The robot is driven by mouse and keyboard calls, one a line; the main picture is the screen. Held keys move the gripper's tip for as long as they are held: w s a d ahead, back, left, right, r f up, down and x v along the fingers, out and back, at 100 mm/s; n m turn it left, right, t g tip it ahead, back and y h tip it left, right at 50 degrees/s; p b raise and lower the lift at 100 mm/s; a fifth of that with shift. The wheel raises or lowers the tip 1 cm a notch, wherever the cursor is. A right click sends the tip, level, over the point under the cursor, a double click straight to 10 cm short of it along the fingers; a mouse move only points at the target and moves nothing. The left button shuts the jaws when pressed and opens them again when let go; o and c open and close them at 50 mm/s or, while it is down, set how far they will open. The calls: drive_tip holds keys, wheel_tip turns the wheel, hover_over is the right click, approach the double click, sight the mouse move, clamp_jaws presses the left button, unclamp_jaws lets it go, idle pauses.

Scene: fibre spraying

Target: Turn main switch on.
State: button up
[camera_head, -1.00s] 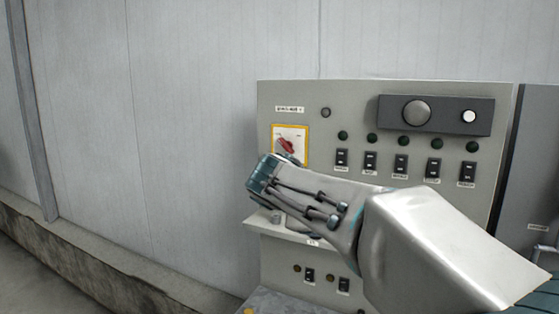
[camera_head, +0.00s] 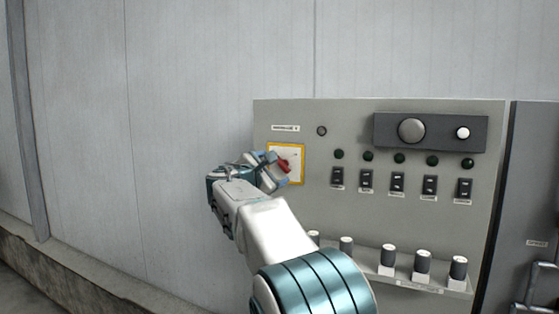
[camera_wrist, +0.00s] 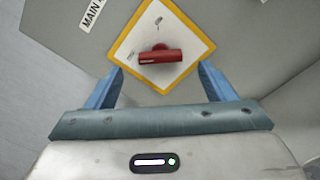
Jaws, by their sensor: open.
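The main switch is a red rotary handle (camera_wrist: 160,56) on a white plate with a yellow border (camera_wrist: 203,46). In the wrist view the handle lies roughly level across the picture, a little beyond the fingertips. In the head view the red handle (camera_head: 284,165) shows at the panel's left side, partly covered by my gripper (camera_head: 273,168). My gripper (camera_wrist: 160,80) is open, with one blue finger on each side below the handle. I see no contact between fingers and handle.
The grey control panel (camera_head: 350,225) carries several black rocker switches (camera_head: 397,182), round green lamps and a dark plate (camera_head: 431,132) with a large knob. Several dark knobs (camera_head: 389,255) stand on the lower ledge. A bare wall (camera_head: 180,80) is on the left.

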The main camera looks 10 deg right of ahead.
sight(281, 165)
drive_tip(key=p+x, duration=0.1)
drive_tip(key=x, duration=0.4)
drive_tip(key=shift+w+d+p, duration=0.1)
drive_tip(key=shift+w+p, duration=0.05)
drive_tip(key=shift+p, duration=0.15)
drive_tip(key=c, duration=1)
